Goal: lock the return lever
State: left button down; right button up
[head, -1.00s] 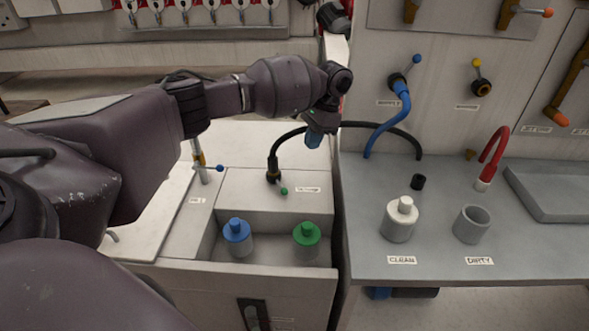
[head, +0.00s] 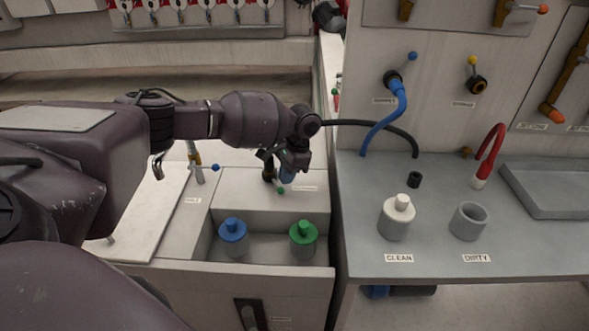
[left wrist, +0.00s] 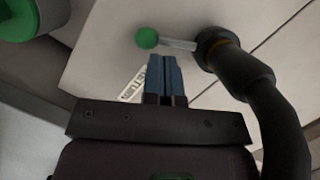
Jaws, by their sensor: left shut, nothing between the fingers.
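The return lever is a short metal rod with a green ball end (head: 280,190), on a black hose fitting atop the pale raised block. It also shows in the left wrist view (left wrist: 147,38), where the rod runs right from the ball to the fitting. My left gripper (head: 287,176) is over the block, partly hiding the fitting and rod. Its blue fingers (left wrist: 165,58) are together and empty, their tips just short of the rod in the left wrist view. I cannot tell whether they touch it. My right gripper is not in view.
A black hose (left wrist: 275,120) bends away from the fitting. A blue-capped bottle (head: 233,235) and a green-capped bottle (head: 303,238) stand in the recess in front. A blue-ball lever (head: 215,168) is to the left. The grey bench (head: 440,250) holds a white bottle and a grey cup.

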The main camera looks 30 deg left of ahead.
pick_arm(q)
jog(key=shift+s+f, duration=0.15)
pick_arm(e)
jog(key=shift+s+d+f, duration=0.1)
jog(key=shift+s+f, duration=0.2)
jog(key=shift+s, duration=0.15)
pick_arm(q)
jog(key=shift+s+m, duration=0.15)
jog(key=shift+m, duration=0.25)
jog(key=shift+p, duration=0.3)
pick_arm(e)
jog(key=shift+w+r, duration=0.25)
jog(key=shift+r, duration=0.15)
